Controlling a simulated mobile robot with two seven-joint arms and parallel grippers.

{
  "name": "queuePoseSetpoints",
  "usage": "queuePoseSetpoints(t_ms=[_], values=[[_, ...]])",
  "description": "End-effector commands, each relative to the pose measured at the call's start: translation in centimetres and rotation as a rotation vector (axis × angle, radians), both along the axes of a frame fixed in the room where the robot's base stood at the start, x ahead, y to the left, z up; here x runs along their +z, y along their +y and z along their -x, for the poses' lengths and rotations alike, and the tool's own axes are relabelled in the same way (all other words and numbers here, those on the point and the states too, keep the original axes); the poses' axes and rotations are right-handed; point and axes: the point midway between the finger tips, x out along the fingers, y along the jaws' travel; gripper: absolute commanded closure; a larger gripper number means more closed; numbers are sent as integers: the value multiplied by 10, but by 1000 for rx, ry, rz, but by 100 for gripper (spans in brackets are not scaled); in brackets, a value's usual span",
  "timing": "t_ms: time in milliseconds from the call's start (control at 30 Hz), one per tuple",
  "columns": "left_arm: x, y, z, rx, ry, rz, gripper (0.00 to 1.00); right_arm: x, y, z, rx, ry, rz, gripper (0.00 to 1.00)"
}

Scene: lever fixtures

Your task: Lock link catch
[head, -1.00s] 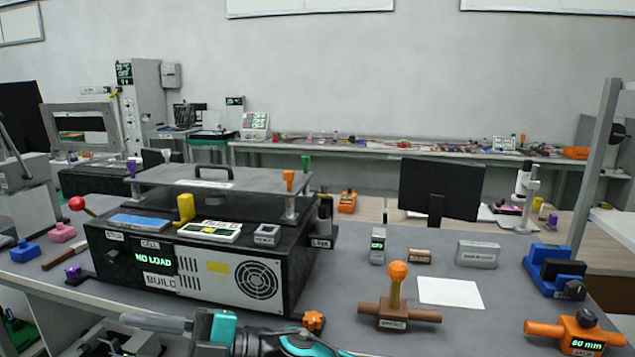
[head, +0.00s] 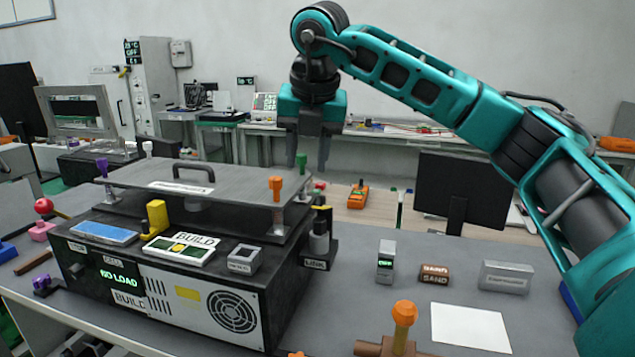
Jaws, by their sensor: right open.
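The link catch (head: 319,240) stands at the right side of the black box fixture (head: 262,270). It has a grey cylinder, a yellow piece near its top and a base with a "LINK" label. My right gripper (head: 308,167) points down, with its fingers apart and nothing between them. In the picture it is above the catch, behind the box's green-topped post (head: 302,174); I cannot tell its exact distance. My left gripper is not in view.
An orange-knobbed lever (head: 404,325), small blocks and a white sheet (head: 470,328) lie to the right. A monitor (head: 462,190) stands behind.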

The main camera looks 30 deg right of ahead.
Motion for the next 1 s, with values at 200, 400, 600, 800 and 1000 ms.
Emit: queuePoseSetpoints(t_ms=[200,400,600,800,1000], values=[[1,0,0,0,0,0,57,21,-30,5,-113,-26,68,60],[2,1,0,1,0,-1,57,-4,-35,-3,-112,-23,69,60],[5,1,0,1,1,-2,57,-43,-43,-18,-111,-23,68,60],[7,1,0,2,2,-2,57,-75,-49,-30,-109,-25,66,60],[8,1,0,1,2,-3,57,-92,-52,-37,-108,-27,66,60]])
